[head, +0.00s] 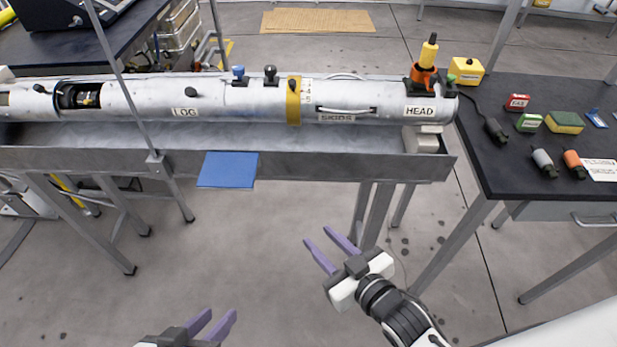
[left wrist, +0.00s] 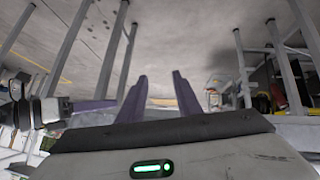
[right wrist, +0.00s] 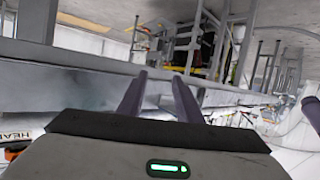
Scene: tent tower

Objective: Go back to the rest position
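My left gripper (head: 211,325) is at the bottom of the head view, low in front of the bench. Its purple fingers are apart with nothing between them, as the left wrist view (left wrist: 157,90) also shows. My right gripper (head: 333,250) is further right and a little higher in the picture, also clear of the bench. Its purple fingers are apart and empty, and they show in the right wrist view (right wrist: 158,90). Both grippers hang over the open floor and touch nothing.
A long metal tube (head: 230,97) lies along a trough bench (head: 330,160) ahead of me. A blue sheet (head: 228,169) hangs on its front edge. A dark table (head: 540,100) with several small items stands right. The grey floor (head: 240,250) between me and the bench is clear.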

